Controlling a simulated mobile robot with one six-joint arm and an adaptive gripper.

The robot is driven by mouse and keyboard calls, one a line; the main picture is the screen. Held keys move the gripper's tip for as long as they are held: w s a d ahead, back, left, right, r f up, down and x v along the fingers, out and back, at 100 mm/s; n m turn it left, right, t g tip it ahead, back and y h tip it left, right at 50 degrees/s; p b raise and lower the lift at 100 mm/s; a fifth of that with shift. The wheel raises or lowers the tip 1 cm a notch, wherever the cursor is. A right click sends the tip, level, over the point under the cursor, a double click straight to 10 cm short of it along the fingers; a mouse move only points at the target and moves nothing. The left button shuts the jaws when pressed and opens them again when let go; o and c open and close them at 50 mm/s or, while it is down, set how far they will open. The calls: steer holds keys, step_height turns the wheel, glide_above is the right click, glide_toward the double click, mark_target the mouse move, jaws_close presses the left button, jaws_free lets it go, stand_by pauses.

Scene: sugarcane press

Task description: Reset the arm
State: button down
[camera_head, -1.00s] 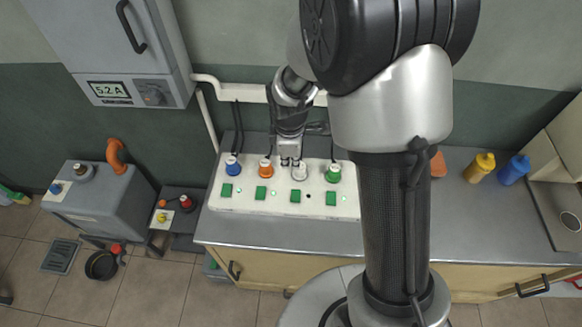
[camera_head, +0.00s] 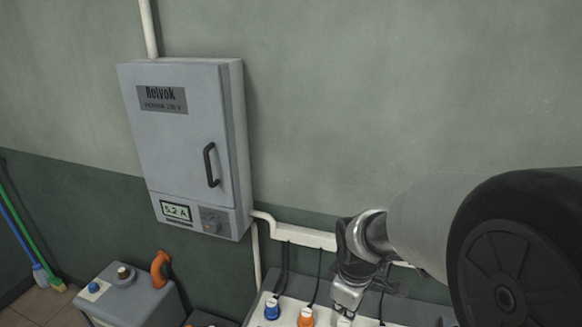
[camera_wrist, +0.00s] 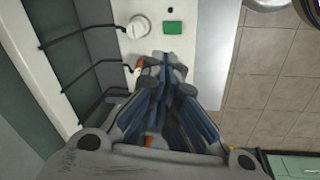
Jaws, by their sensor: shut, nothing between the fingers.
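My gripper (camera_wrist: 163,75) is shut and empty in the wrist view, its fingertips together above the white plug panel (camera_wrist: 108,20). A white plug (camera_wrist: 138,27) with a green switch (camera_wrist: 173,28) beside it shows just past the fingertips. In the head view my gripper (camera_head: 346,300) is over the panel at the bottom edge, close to the white plug, its tips partly cut off. Whether it touches anything there cannot be told. My arm reaches in from the right.
A grey electrical cabinet (camera_head: 180,130) with a handle and a "5.2 A" display hangs on the wall. Blue (camera_head: 272,309) and orange (camera_head: 306,317) plugs sit left of my gripper. A grey machine (camera_head: 130,296) with an orange pipe stands lower left. Wall space above the arm is clear.

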steer(key=s+d+r+m+t, duration=0.1)
steer(key=s+r+m, duration=0.4)
steer(key=s, duration=0.4)
steer(key=s+r+m+t, duration=0.1)
steer(key=s+r+m, duration=0.5)
steer(key=s, duration=0.4)
steer(key=shift+s+d+r+t, duration=0.3)
steer(key=shift+d+r, duration=0.1)
steer(key=shift+r, duration=0.45)
steer(key=shift+w, duration=0.1)
